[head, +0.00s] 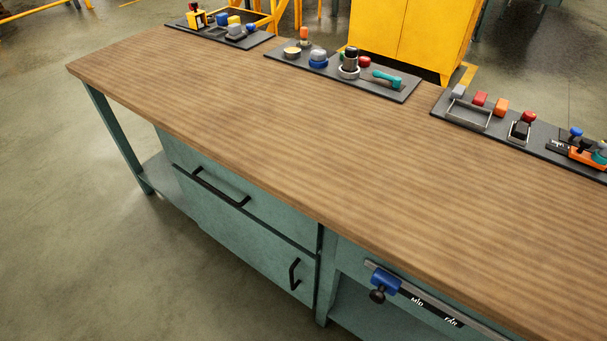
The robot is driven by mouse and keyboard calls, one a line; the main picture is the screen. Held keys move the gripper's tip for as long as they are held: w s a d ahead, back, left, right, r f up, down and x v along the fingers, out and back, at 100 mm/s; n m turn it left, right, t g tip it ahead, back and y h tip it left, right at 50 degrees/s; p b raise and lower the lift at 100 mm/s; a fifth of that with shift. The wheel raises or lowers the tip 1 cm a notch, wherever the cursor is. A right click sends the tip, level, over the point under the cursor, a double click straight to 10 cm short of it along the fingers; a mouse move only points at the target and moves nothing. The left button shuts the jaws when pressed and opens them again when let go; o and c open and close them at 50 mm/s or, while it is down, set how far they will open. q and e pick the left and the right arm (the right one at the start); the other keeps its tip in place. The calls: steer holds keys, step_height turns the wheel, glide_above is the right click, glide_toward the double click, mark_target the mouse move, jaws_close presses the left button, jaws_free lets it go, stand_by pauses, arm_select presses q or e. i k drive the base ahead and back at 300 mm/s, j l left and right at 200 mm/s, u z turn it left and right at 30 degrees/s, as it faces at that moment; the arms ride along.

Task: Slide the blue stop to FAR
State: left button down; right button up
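The blue stop (385,281) sits on a metal rail (420,300) along the front of the bench, under the worktop edge. It has a dark round knob (377,295) on its front. The stop is near the left end of the visible rail. A dark label strip below the rail reads MID (417,301) and, further right, FAR (450,322). The stop is left of both marks. Neither of my grippers is in view.
The wooden worktop (300,120) is bare in the middle. Dark panels with several controls line its back edge, including one with a teal lever (387,79). A drawer with a black handle (220,187) and a door handle (294,273) stick out in front.

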mark_target(385, 282)
steer(key=l+z, duration=0.1)
steer(key=z, duration=0.7)
